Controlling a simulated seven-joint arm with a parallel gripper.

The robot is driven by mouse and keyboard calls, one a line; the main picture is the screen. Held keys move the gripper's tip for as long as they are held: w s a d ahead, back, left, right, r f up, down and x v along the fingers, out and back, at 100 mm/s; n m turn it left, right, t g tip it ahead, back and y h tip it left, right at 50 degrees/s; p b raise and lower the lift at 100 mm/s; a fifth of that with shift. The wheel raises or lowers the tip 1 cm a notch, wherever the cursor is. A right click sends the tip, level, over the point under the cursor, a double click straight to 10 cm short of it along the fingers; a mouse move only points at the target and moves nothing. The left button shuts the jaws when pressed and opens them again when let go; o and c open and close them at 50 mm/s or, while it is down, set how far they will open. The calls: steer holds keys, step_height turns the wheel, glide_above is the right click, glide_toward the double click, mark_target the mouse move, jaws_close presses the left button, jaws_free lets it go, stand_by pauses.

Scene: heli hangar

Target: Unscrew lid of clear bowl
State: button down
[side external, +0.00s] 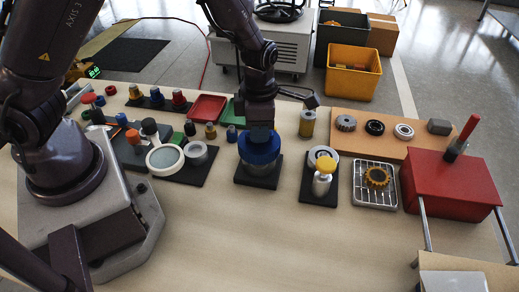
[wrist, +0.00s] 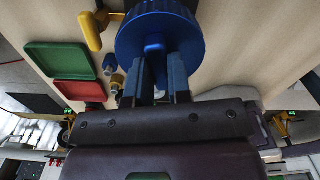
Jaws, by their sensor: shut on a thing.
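The bowl (side external: 259,168) stands on a black square pad (side external: 257,182) near the middle of the table, with a blue ribbed lid (side external: 259,148) on top. The lid fills the upper middle of the wrist view (wrist: 160,30). My gripper (side external: 261,130) is directly above the lid, pointing down. In the wrist view, my gripper's fingers (wrist: 157,72) are shut on the raised blue grip at the lid's centre. The bowl's wall is mostly hidden under the lid, and the lid appears level on it.
A yellow-topped bottle (side external: 324,175) on a black pad stands close right. A wire rack (side external: 375,185) and a red box (side external: 452,184) are farther right. A magnifier-like disc (side external: 165,159) and small parts lie left. Red (side external: 208,108) and green trays are behind. The front table is clear.

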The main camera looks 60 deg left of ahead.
steer(key=shift+n, duration=0.3)
steer(key=shift+r, duration=0.1)
steer(key=shift+r, duration=0.2)
steer(key=shift+r, duration=1.2)
steer(key=shift+r, duration=0.15)
steer(key=shift+r, duration=1.4)
